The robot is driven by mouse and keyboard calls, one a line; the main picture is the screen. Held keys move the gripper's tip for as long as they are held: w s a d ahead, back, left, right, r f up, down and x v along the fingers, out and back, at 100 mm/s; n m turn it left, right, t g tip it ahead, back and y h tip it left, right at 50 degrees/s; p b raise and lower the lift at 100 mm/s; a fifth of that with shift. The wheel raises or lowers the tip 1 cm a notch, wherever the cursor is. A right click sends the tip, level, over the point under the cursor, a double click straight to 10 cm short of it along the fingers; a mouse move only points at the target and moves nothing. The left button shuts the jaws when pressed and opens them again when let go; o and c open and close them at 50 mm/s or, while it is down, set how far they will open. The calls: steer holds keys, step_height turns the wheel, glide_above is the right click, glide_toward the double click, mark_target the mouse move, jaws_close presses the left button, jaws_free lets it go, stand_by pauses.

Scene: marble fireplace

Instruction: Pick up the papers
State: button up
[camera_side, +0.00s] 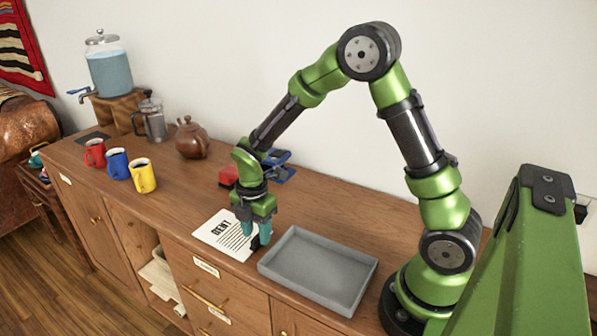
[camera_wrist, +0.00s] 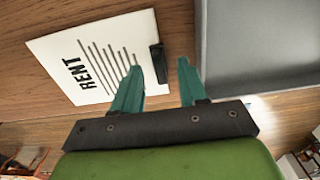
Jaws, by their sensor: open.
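The papers (camera_side: 222,232) lie flat on the wooden cabinet top, a white sheet headed "RENT" with printed lines. They also show in the wrist view (camera_wrist: 65,50), with a black clip-like piece (camera_wrist: 158,63) on their right edge. My gripper (camera_side: 257,240) points down at the papers' right edge, beside the grey tray. In the wrist view my gripper's teal fingers (camera_wrist: 160,72) are apart, with the black piece appearing between their tips. They hold nothing. I cannot tell whether the fingertips touch the papers or the cabinet top.
An empty grey tray (camera_side: 319,270) sits right of the papers. Behind my gripper are a red object (camera_side: 228,176) and blue items (camera_side: 279,174). Red, blue and yellow mugs (camera_side: 143,176), a teapot (camera_side: 191,139) and a press pot (camera_side: 150,119) stand left. The cabinet's front edge is close.

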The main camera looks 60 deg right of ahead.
steer(key=shift+f, duration=0.35)
steer(key=shift+c, duration=0.4)
jaws_close()
steer(key=shift+r, duration=0.15)
